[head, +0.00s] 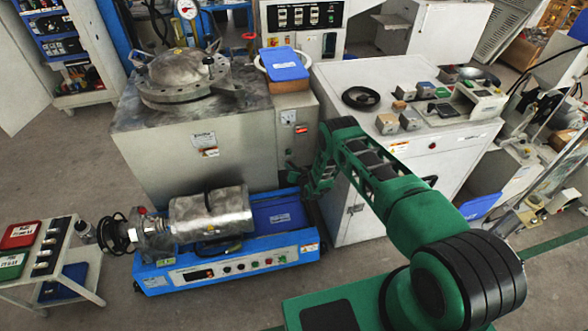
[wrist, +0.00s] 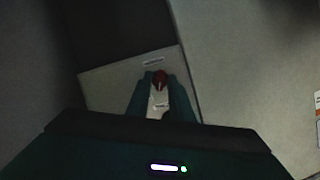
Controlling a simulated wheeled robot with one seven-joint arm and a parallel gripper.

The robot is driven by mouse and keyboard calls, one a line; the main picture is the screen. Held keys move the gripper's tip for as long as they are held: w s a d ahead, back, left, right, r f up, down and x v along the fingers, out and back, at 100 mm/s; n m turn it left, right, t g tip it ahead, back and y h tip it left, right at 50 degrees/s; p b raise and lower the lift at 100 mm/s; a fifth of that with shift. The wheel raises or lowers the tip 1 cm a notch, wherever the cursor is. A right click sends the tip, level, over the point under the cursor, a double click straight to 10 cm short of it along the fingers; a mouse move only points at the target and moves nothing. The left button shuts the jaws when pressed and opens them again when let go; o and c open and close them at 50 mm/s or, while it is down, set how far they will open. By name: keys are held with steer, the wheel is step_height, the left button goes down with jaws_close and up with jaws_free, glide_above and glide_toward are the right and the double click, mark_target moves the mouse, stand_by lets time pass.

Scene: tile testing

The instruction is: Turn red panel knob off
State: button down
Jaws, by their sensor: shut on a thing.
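The red knob (wrist: 159,79) sits on a pale panel plate (wrist: 105,86) with small labels in the wrist view. My gripper (wrist: 159,82) has one finger on each side of the knob and is shut on it. The fingers are dark green and partly shadowed. In the head view my gripper (head: 316,186) is low between the grey tank cabinet and the white cabinet. The knob is hidden there behind my arm. The knob's exact angle is too dark to read.
The grey tank cabinet (head: 165,150) stands to the left and the white cabinet (head: 345,205) close on the right, leaving a narrow gap. A blue test machine (head: 225,268) lies in front. Bare floor (head: 130,313) shows at the front left.

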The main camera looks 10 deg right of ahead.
steer(key=n+h, duration=0.1)
steer(key=n, duration=0.1)
steer(key=n+h, duration=0.4)
steer(key=n, duration=0.1)
steer(key=shift+w+a+r, duration=0.1)
steer(key=shift+w+a, duration=0.1)
steer(key=shift+a, duration=0.15)
stand_by(0.7)
steer(key=c, duration=2)
jaws_free()
steer(key=shift+r, duration=0.1)
steer(key=shift+o, duration=0.7)
steer(key=shift+w, duration=0.1)
steer(key=shift+f, duration=0.2)
steer(key=shift+s+a, duration=0.1)
steer(key=shift+s, duration=0.1)
